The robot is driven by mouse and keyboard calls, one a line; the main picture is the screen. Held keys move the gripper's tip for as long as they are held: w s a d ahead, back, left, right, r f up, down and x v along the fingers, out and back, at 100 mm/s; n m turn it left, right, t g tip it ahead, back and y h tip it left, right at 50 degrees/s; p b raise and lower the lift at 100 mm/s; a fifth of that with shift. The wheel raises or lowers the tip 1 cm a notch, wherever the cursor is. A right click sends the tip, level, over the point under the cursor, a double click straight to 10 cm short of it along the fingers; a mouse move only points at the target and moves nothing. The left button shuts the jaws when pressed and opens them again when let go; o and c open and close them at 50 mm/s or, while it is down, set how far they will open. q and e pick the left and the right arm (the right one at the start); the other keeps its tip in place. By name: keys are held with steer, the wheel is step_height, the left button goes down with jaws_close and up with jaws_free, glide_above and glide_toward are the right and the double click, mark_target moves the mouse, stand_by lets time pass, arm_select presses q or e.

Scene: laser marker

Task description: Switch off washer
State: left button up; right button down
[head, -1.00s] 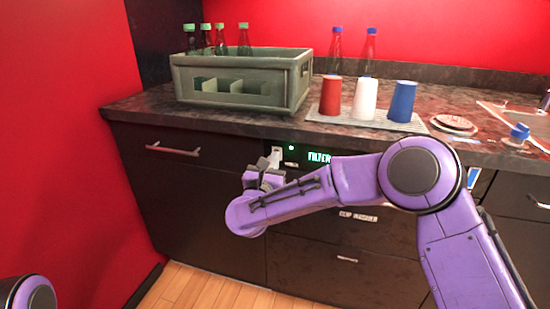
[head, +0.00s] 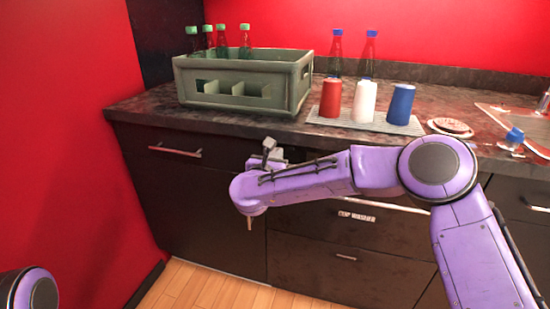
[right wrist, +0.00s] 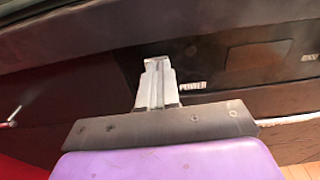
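The washer (head: 345,238) is the dark built-in unit under the counter, with a small label and a handle on its front. Its control panel is mostly hidden behind my right arm in the head view. In the right wrist view the panel's display (right wrist: 258,57) is a dark, unlit rectangle. The white POWER label (right wrist: 193,86) shows just right of my fingers. My right gripper (head: 270,149) is at the panel, also seen in the right wrist view (right wrist: 156,66). Its fingers are together with nothing between them. I cannot tell whether the tips touch the panel. My left gripper is out of view.
A red wall closes off the left. The floor in front is clear.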

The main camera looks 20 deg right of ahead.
steer(key=v, duration=1.4)
steer(key=shift+b, duration=0.45)
